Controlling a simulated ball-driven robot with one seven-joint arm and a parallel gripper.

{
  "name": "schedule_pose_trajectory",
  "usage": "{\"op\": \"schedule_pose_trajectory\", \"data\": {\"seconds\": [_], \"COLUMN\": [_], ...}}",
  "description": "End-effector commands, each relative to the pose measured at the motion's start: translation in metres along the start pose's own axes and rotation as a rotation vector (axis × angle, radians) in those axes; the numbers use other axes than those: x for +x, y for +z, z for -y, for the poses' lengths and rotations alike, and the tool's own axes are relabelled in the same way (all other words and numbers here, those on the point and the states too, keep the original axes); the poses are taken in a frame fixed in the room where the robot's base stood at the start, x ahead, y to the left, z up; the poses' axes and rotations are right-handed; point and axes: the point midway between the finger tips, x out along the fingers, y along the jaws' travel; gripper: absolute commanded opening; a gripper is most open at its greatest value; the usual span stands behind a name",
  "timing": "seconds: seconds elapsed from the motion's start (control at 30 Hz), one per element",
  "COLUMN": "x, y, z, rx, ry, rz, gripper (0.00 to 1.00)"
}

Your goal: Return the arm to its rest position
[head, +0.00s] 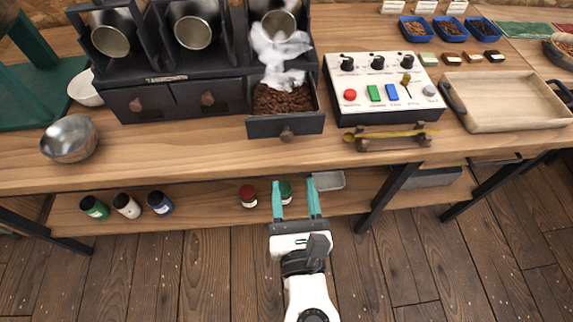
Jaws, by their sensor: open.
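My gripper (296,200) is in the head view, low in front of the bench, above the wooden floor and before the lower shelf. Its two teal fingers are apart with nothing between them. The fingertips partly cover the shelf and stand apart in the picture from the open drawer (286,125) above them. My white arm reaches up from the bottom edge of the picture.
The open drawer holds brown beans (282,100), with whitish smoke or steam above. A control panel (381,87), a wooden tray (507,98) and a metal bowl (69,138) stand on the bench (200,150). Jars line the lower shelf (215,208). Floor (180,275) beside my arm is clear.

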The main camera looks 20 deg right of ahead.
Motion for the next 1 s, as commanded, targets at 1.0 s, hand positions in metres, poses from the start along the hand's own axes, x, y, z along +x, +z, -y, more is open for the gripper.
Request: {"op": "schedule_pose_trajectory", "data": {"seconds": [1.0], "x": [-0.057], "y": [-0.138], "z": [0.208], "rx": [1.914], "ry": [-1.52], "rz": [-0.313], "gripper": [0.53]}}
